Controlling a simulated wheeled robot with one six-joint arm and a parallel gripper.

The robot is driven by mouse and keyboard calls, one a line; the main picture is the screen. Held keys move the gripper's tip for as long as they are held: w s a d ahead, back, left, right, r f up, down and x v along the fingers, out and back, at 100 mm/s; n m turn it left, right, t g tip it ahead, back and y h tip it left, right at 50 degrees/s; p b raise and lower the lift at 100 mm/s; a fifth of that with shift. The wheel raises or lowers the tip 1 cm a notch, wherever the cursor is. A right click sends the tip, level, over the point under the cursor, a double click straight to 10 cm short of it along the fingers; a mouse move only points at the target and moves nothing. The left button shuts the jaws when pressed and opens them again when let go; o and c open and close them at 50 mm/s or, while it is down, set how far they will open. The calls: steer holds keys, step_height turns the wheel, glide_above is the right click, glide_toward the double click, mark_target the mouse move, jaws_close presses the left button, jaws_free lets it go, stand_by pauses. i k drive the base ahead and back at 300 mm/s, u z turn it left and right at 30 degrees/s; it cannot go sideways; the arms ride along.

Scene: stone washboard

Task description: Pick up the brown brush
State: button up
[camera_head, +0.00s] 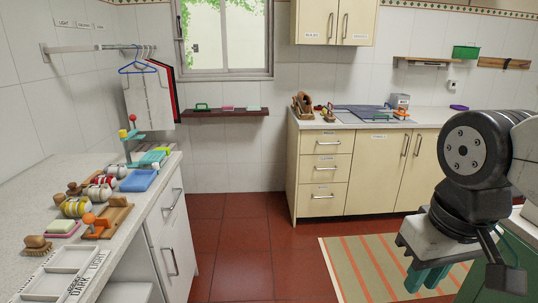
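A small brown brush (37,245) with pale bristles lies at the near left end of the left counter, just behind a white divided tray. A pink and green block is beside it on the right. My gripper (428,277) is at the lower right with its teal fingers pointing down, over the floor side of the room and far from the brush. The fingers are partly hidden by the gripper body, and their gap cannot be made out.
The left counter (30,178) is crowded: a white tray (68,262), a wooden board with an orange-knobbed tool (97,222), several rolls, and a blue tray (139,181). The red floor (235,262) between is clear, with a striped rug (360,270). A back counter (310,123) holds more items.

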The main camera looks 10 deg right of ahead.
mark_target(328, 117)
steer(key=z, duration=0.5)
steer(key=i, duration=1.95)
steer(key=z, duration=0.2)
steer(key=i, duration=2.4)
